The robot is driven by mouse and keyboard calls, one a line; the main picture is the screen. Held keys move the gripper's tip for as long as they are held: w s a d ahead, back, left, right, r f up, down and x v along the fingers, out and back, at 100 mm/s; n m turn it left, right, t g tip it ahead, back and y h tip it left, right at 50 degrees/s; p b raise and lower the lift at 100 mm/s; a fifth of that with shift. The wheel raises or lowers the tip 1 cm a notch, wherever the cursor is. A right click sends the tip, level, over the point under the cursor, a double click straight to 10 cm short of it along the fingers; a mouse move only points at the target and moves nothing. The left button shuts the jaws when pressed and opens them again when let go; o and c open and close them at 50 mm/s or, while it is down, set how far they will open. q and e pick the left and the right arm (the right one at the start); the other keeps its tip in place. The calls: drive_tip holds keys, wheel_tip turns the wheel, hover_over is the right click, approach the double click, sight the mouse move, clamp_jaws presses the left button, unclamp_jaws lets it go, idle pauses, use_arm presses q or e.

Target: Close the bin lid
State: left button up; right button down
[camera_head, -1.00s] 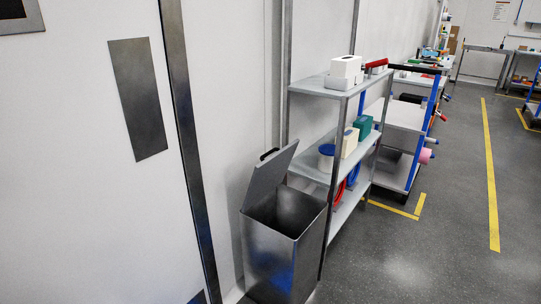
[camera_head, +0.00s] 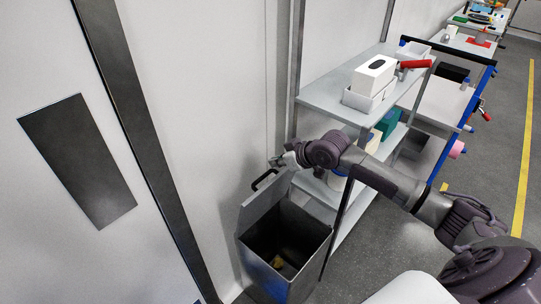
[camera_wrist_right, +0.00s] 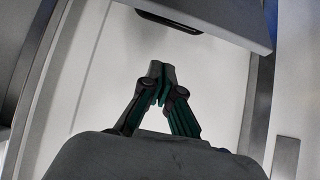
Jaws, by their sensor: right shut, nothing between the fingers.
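The grey metal bin (camera_head: 262,272) stands against the wall with its lid (camera_head: 262,210) raised, tilted up at the back. A black handle (camera_head: 264,179) sits on the lid's upper edge. My right gripper (camera_head: 277,161) is shut and empty, just above and beside the handle; I cannot tell whether it touches. In the right wrist view the closed fingertips (camera_wrist_right: 160,75) point toward the lid (camera_wrist_right: 235,18) and its dark handle (camera_wrist_right: 168,20), with a visible gap in the picture. My left gripper is not in view.
A metal shelf unit (camera_head: 335,100) stands right of the bin, with a white tissue box (camera_head: 373,76) on top; my right arm passes in front of it. A yellowish item (camera_head: 277,262) lies inside the bin. The wall is close behind, and grey floor is open at right.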

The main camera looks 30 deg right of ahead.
sight(263, 176)
drive_tip(key=shift+w+f, duration=0.2)
drive_tip(key=shift+w, duration=0.1)
drive_tip(key=w+f, duration=0.1)
drive_tip(key=f, duration=0.1)
drive_tip(key=w+a+f, duration=0.1)
drive_tip(key=f, duration=0.2)
drive_tip(key=w+f+p, duration=0.1)
drive_tip(key=w+f, duration=0.1)
drive_tip(key=shift+w+a+f, duration=0.1)
drive_tip(key=shift+a+f, duration=0.05)
drive_tip(key=shift+a, duration=0.25)
drive_tip(key=shift+s+d+f, duration=0.15)
drive_tip(key=shift+s+f, duration=0.05)
drive_tip(key=shift+s, duration=0.4)
drive_tip(key=shift+f, duration=0.25)
